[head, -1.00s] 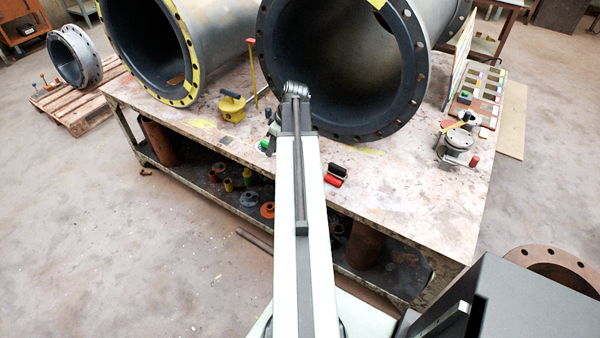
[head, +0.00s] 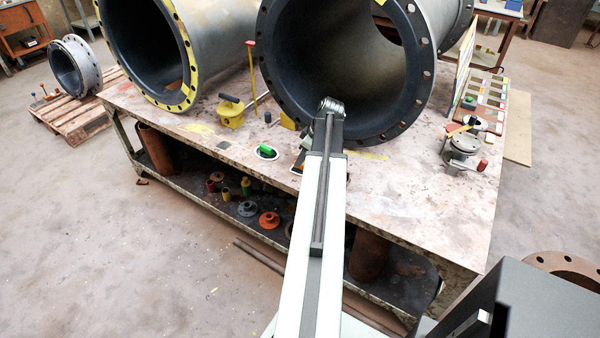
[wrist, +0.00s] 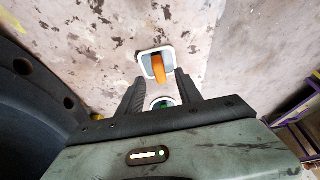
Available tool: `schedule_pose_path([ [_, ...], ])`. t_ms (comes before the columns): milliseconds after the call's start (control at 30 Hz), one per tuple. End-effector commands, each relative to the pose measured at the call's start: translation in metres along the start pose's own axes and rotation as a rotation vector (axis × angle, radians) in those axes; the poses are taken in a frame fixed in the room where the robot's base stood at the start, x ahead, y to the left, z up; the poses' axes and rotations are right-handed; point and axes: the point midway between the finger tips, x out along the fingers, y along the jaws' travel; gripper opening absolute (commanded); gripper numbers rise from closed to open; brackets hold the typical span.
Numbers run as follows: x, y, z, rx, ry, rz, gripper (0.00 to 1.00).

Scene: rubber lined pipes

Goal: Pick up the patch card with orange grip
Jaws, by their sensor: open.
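The patch card with orange grip (wrist: 146,66) lies on the workbench in the wrist view, a pale rounded-square plate with an upright orange handle (wrist: 157,68). It is just beyond the fingertips of my gripper (wrist: 159,76), about centred between them. My gripper is open and empty. In the head view a small orange bit (head: 298,167) shows at the left edge of my arm; my arm hides most of the gripper there. A round white card with green grip (head: 266,152) lies left of it, and its green part also shows between my fingers in the wrist view (wrist: 164,104).
A large rubber-lined pipe (head: 425,75) stands close behind my arm; its dark rim is at left in the wrist view (wrist: 35,85). A yellow tool (head: 231,112) stands at left. A grey valve (head: 461,148) and red item (head: 482,166) stand at right. The right front benchtop is clear.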

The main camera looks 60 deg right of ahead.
Motion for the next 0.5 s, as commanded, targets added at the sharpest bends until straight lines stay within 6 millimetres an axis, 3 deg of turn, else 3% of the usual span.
schedule_pose_path([
  [33, 0.0185, -0.0001, 0.0038, -0.001, 0.000, 0.000, 0.42],
  [100, 0.0259, 0.0004, 0.0031, -0.001, 0.000, 0.001, 0.42],
  [333, 0.0232, 0.0003, 0.0009, 0.001, 0.000, 0.002, 0.42],
  [500, 0.0230, 0.0004, 0.0010, 0.001, 0.000, 0.002, 0.00],
])
